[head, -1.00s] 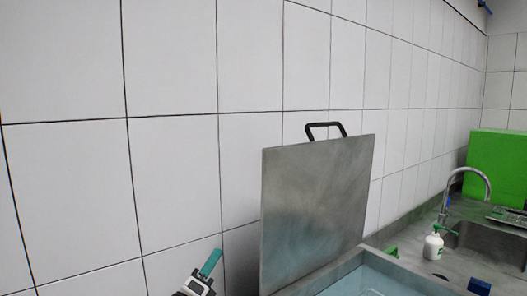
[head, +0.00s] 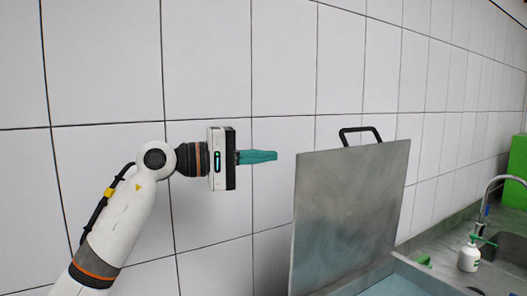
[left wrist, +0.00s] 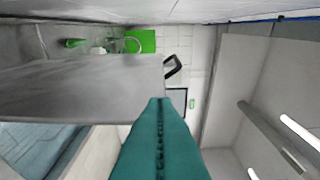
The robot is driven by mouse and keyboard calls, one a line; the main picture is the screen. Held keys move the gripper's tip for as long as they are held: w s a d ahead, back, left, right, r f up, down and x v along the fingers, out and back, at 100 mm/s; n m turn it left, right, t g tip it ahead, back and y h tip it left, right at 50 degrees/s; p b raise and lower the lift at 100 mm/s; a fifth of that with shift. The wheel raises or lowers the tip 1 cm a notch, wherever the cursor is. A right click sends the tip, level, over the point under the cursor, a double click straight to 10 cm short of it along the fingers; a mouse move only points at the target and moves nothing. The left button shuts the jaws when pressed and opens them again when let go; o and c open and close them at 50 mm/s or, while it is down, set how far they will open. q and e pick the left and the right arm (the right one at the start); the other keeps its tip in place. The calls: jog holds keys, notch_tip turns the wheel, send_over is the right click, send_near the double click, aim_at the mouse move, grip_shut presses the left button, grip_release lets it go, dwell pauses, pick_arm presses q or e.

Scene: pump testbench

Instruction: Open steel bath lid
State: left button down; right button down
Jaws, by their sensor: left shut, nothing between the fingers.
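The steel bath lid (head: 348,215) stands upright on the bath, tilted open near the tiled wall, with a black handle (head: 360,134) on its top edge. The lid also shows in the left wrist view (left wrist: 80,88), with its handle (left wrist: 172,66). The steel bath (head: 395,284) holds bluish water at the lower right. My left gripper (head: 276,156) is shut and empty, its teal fingers pointing right, just left of the lid's upper edge. In the left wrist view its fingers (left wrist: 160,102) are together. My right gripper is in neither view.
A white bottle (head: 468,256) stands on the counter beside a curved tap (head: 487,200) and sink. A green panel (head: 516,175) is at the far right. The white tiled wall runs behind the lid. The space left of the lid is free apart from my arm.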

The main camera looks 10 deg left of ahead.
aim_at(314, 162)
pick_arm(q)
jog(key=p+x, duration=0.3)
jog(key=x, duration=0.4)
jog(key=shift+w+d, duration=0.1)
jog(key=shift+d, duration=0.05)
jog(key=shift+d, duration=0.1)
jog(key=shift+m, duration=0.9)
jog(key=s+d+b, duration=0.1)
jog(key=s+b, duration=0.1)
jog(key=s+d+b, duration=0.1)
jog(key=d+b, duration=0.1)
jog(key=shift+s+d+f, duration=0.2)
jog(key=shift+s, duration=0.2)
jog(key=shift+s+d+r, duration=0.15)
jog(key=shift+s+d, duration=0.05)
jog(key=shift+d, duration=0.05)
jog(key=shift+a, duration=0.1)
